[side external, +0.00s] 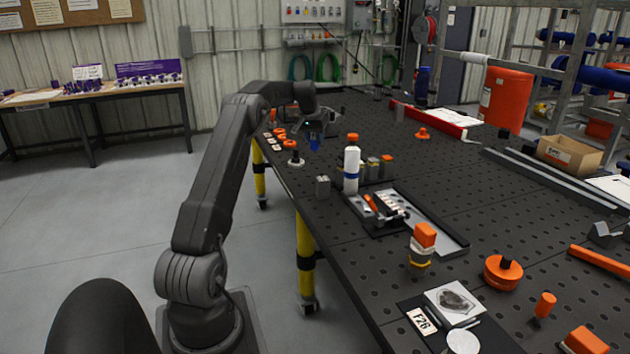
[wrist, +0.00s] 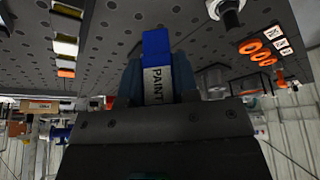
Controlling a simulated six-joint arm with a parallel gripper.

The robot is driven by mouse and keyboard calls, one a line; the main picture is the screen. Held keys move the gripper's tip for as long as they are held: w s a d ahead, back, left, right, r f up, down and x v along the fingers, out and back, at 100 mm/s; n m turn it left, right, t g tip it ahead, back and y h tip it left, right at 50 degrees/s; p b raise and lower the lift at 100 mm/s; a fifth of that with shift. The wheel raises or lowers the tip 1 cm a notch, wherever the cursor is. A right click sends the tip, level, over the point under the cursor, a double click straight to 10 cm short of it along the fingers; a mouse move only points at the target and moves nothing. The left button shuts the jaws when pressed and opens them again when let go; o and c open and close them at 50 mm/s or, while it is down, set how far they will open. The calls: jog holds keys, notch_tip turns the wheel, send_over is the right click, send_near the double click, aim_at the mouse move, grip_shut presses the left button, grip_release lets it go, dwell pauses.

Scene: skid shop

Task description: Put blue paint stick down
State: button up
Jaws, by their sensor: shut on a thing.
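The blue paint stick (side external: 314,145) hangs under my gripper (side external: 317,132) over the far left part of the black table in the side external view. In the wrist view, the paint stick (wrist: 156,45) has a blue end and a pale label reading PAINT, and it sits between the two fingers of my gripper (wrist: 157,80). My gripper is shut on it. The stick points down toward the perforated tabletop (side external: 500,200). I cannot tell whether its lower end touches the surface.
A white bottle with an orange cap (side external: 351,168) stands in front of my gripper, near several small blocks. A dark knob on a pale base (side external: 296,160) and orange rings (side external: 280,132) are close on the left. A metal tray (side external: 440,240) lies nearer the camera.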

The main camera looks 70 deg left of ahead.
notch_tip(320, 180, down, 11)
jog(key=shift+r, duration=0.1)
dwell(0.3)
jog(key=o, duration=0.9)
